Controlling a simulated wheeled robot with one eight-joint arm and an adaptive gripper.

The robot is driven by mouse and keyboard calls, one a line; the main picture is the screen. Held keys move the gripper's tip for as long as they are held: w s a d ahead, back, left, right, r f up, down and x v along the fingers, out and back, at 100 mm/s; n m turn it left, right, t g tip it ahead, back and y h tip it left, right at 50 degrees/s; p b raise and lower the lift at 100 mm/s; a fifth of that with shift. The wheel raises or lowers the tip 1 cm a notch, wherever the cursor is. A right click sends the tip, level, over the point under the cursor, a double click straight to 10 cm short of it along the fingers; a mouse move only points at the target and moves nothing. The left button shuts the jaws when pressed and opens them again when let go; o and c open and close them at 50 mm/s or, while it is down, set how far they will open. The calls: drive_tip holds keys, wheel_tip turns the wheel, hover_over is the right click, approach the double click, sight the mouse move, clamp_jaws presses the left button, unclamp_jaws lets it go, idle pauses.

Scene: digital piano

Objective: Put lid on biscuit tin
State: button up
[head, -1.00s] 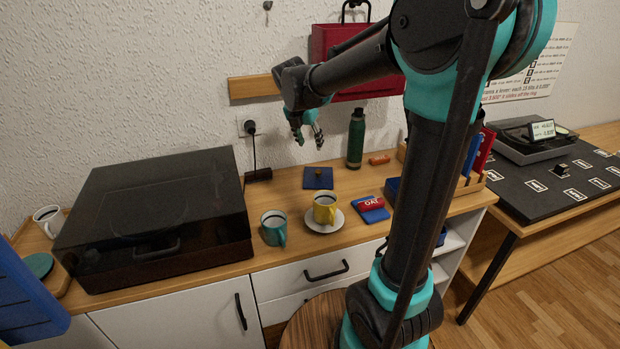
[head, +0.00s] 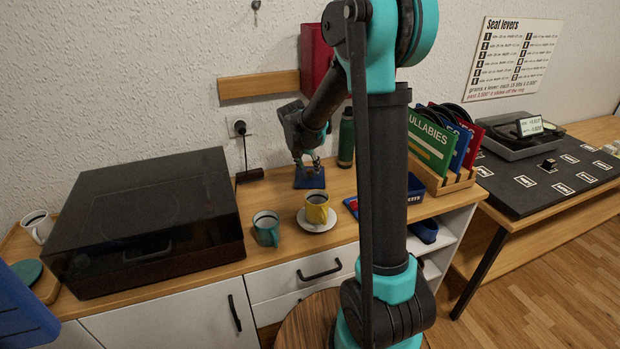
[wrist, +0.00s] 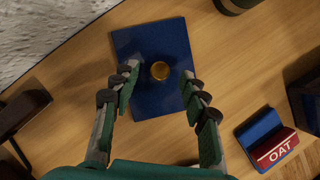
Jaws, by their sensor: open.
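The lid is a flat blue square with a round gold knob; it lies on the wooden counter and shows in the wrist view (wrist: 150,45) and head view (head: 308,182). My gripper (wrist: 161,86) is open above the lid, its fingers on either side of the knob, holding nothing. In the head view my gripper (head: 307,164) points down at the lid; whether it touches is unclear. A dark blue box with partly hidden white lettering, seemingly the biscuit tin (head: 416,192), stands right of my arm, which covers part of it.
A red and blue OAT packet (wrist: 272,142) lies right of the lid. A yellow cup (head: 317,207) on a saucer and a teal mug (head: 266,230) stand in front. A green bottle (head: 346,138) stands behind. A record player (head: 150,215) fills the left.

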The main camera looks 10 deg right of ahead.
drive_tip(key=shift+x, duration=1)
clamp_jaws()
drive_tip(key=shift+r, duration=0.1)
